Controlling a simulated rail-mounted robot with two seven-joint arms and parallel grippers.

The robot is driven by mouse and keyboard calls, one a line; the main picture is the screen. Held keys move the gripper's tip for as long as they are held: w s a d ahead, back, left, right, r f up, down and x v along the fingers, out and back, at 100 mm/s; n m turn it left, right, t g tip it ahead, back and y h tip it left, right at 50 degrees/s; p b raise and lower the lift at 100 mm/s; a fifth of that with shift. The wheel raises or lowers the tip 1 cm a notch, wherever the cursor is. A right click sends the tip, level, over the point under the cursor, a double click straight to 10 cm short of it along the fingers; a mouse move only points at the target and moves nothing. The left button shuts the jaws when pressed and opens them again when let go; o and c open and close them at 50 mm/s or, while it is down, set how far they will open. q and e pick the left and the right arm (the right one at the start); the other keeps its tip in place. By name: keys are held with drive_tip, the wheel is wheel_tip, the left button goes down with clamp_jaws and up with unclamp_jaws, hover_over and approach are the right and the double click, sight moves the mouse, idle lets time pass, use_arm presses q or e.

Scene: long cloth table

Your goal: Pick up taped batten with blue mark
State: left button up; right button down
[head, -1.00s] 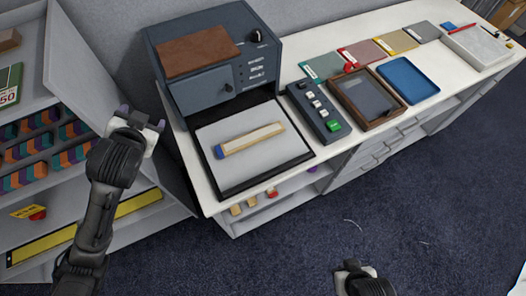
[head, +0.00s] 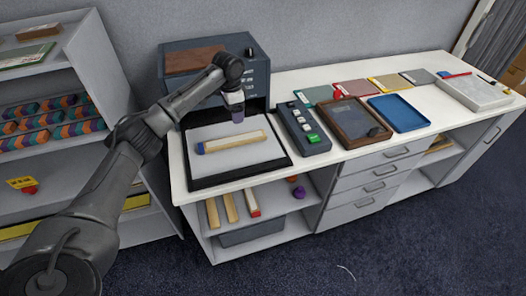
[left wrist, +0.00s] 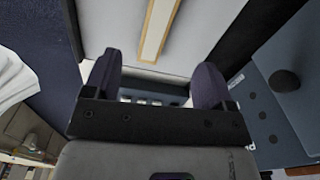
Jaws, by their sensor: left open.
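The pale wooden batten (head: 235,142) with a blue left end lies flat on the white pad of a black-edged tray (head: 240,178). Part of the batten also shows at the top of the left wrist view (left wrist: 158,28); its blue end is out of that frame. My left gripper (head: 238,117) is above and just behind the batten in the head view, fingers pointing down, apart from it. In the left wrist view my left gripper's two dark fingers (left wrist: 156,80) stand apart with nothing between them. My right gripper is not in view.
A dark blue machine (head: 178,88) stands behind the tray. A button box (head: 304,128), brown tray (head: 352,122) and blue tray (head: 398,113) are to the right. Several battens (head: 230,208) stand on the shelf below. Open shelves (head: 60,90) are at left.

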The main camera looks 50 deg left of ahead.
use_arm(q)
drive_tip(key=m, duration=0.1)
hover_over(235, 139)
wheel_tip(235, 139, down, 7)
drive_tip(key=shift+s+f+b, duration=0.15)
drive_tip(key=shift+b, duration=0.3)
drive_tip(key=shift+f, duration=0.6)
wheel_tip(235, 139, down, 4)
drive_tip(key=shift+f+b, duration=0.1)
drive_tip(key=shift+b, duration=0.25)
drive_tip(key=shift+f, duration=0.35)
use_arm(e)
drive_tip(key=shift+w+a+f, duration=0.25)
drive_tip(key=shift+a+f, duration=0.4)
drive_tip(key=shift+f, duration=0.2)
use_arm(q)
drive_tip(key=c, duration=1.2)
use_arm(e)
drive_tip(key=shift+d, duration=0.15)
